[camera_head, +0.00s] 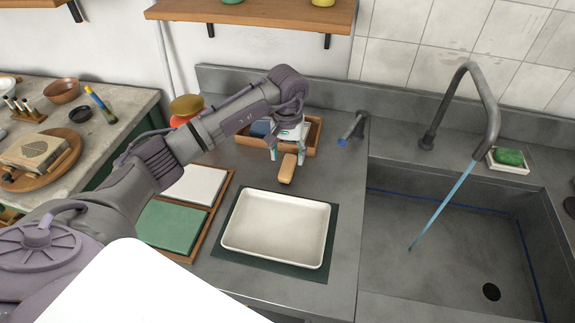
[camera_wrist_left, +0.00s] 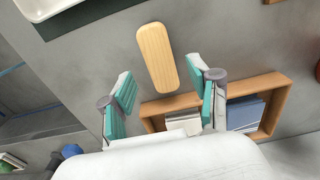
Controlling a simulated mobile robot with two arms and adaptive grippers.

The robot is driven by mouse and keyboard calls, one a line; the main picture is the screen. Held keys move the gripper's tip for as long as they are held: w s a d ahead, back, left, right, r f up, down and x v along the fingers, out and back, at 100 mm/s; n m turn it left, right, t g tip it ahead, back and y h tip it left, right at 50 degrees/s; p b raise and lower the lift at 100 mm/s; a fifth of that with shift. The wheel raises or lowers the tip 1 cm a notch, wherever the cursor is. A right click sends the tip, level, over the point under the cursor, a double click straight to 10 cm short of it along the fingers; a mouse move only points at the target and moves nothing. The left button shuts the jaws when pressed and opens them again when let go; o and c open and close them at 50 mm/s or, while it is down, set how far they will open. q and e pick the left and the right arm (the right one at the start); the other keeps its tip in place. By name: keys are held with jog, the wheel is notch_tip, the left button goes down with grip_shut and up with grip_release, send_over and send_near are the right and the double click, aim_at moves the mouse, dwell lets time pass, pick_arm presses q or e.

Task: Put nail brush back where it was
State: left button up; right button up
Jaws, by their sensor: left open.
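The nail brush (camera_head: 288,168), seen as a long rounded pale-wood back, lies near the back of the grey counter, behind the white tray. It also shows in the left wrist view (camera_wrist_left: 156,57); its bristles are hidden. My left gripper (camera_head: 287,156) is open, with its teal fingers pointing down at the brush. In the left wrist view the gripper (camera_wrist_left: 161,82) has its fingertips apart near one end of the brush, with no clear contact. Whether the brush rests on the counter or the gripper hovers above it is hard to tell. My right gripper is not in view.
A wooden box (camera_head: 314,137) with cloths or papers stands behind the brush. A white tray (camera_head: 232,247) on a dark green mat is in front. The sink (camera_head: 400,284) with running tap is at right, and a green sponge (camera_head: 508,157) sits on a dish beyond.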

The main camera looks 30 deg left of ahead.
aim_at(287, 166)
pick_arm(q)
notch_tip(287, 166, up, 8)
jog(key=b, duration=0.2)
dwell(0.4)
